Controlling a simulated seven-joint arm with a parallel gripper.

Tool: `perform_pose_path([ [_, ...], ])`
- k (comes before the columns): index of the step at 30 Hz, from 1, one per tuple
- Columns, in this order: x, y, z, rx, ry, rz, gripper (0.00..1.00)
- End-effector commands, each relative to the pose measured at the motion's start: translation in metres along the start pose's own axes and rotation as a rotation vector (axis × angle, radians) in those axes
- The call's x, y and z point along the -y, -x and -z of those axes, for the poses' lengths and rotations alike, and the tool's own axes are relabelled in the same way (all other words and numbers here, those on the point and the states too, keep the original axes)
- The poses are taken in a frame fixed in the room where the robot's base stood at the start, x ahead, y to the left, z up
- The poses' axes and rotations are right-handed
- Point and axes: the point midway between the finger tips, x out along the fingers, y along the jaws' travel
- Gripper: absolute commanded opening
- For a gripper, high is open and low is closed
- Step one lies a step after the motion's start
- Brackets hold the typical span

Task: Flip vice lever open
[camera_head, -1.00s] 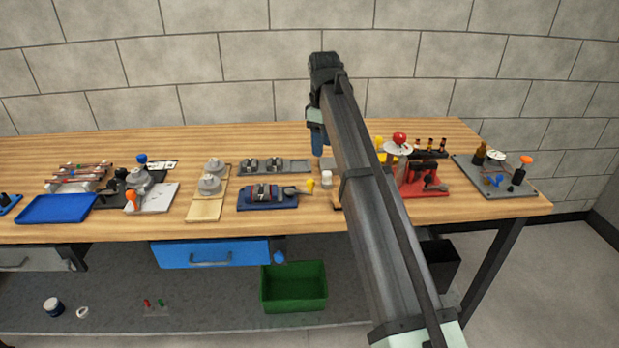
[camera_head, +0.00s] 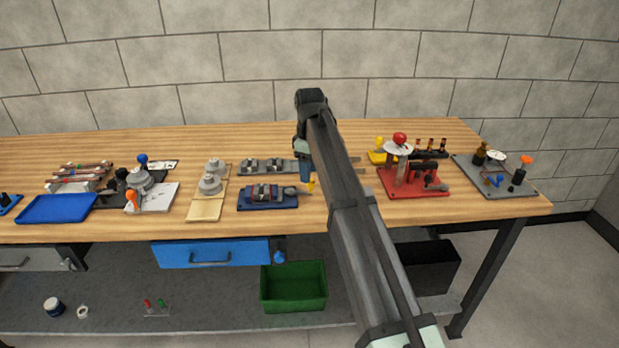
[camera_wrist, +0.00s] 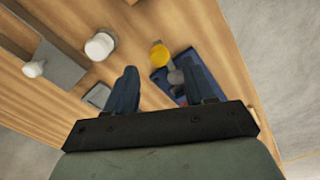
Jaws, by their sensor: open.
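The vice (camera_head: 267,192) sits on a blue base plate (camera_head: 258,206) on the bench. Its lever has a yellow knob (camera_head: 312,184) at the right end of the vice. In the wrist view the yellow knob (camera_wrist: 159,55) shows between and just beyond my fingertips, with the blue base plate (camera_wrist: 160,79) partly hidden behind the right finger. My gripper (camera_head: 306,176) is over the knob end of the lever, pointing down. It also shows in the wrist view (camera_wrist: 159,70), its two blue fingers apart with nothing between them. I cannot tell whether a finger touches the knob.
A grey plate with blocks (camera_head: 262,165) lies behind the vice. White round weights (camera_head: 210,184) stand on a board to the left. A red fixture (camera_head: 415,184) stands to the right. A white cylinder (camera_wrist: 99,46) shows left of the fingers in the wrist view.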

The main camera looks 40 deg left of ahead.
Motion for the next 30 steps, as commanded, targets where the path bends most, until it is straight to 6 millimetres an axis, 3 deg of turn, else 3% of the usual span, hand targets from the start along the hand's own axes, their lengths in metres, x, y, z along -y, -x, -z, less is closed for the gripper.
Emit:
perform_pose_path([
  [3, 0.001, -0.016, -0.001, 0.001, 0.0, 0.001, 0.54],
  [9, 0.0, -0.029, 0.0, 0.0, 0.0, 0.0, 0.54],
  [20, 0.0, -0.031, 0.0, 0.0, 0.0, 0.0, 0.53],
  [30, 0.0, -0.031, 0.0, 0.0, 0.0, 0.0, 0.2],
])
